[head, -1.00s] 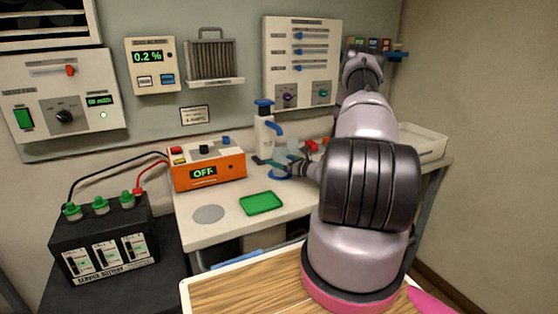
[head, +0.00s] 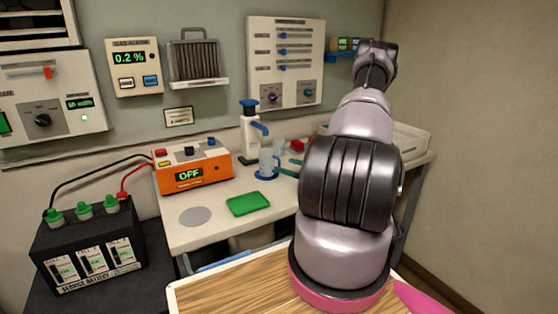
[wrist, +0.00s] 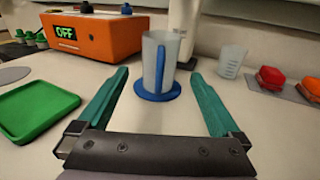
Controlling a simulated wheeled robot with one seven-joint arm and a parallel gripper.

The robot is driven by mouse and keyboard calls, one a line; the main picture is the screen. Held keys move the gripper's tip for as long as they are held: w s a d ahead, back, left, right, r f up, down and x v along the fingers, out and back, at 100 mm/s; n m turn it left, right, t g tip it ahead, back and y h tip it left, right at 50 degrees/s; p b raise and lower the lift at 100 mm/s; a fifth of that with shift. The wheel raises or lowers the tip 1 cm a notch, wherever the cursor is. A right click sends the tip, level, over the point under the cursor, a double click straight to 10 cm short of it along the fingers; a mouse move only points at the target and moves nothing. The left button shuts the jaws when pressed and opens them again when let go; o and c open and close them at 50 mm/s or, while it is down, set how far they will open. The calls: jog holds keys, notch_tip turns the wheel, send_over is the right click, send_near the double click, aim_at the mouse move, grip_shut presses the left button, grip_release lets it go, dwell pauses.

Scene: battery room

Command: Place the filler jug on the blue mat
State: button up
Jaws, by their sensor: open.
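The filler jug (wrist: 154,62), a clear cup with a blue handle, stands upright on the round blue mat (wrist: 145,97) in the wrist view. In the head view the jug (head: 265,158) and the mat (head: 262,178) are by the foot of the white dispenser. My gripper (wrist: 160,75) is open and empty, its teal fingers spread wide. The fingers point at the jug from the near side and appear clear of it. In the head view a teal finger (head: 288,172) shows just right of the mat; the rest of the gripper is hidden behind my arm.
A white dispenser with a blue top (head: 249,130) stands behind the jug. An orange OFF unit (head: 192,170), a green tray (head: 248,204) and a grey disc (head: 195,216) are to the left. A small beaker (wrist: 231,61) and red items (wrist: 270,78) are to the right.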

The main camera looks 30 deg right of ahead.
jog(key=shift+s, duration=0.15)
jog(key=s+a+r+n+g+y, duration=0.2)
jog(key=s+a+r+n+g, duration=0.2)
jog(key=a+r+n+g, duration=0.5)
jog(key=s+a+r+n+g+y, duration=0.25)
jog(key=a+r+n, duration=0.45)
jog(key=a+r, duration=0.65)
jog(key=s+r+n+t+h, duration=0.2)
jog(key=s+r+n+h, duration=0.8)
jog(key=s+r, duration=0.6)
jog(key=s+n, duration=0.1)
jog(key=s, duration=0.2)
jog(key=shift+s+a+r+t, duration=0.25)
jog(key=shift+s+r+t, duration=0.05)
jog(key=shift+r+t, duration=0.05)
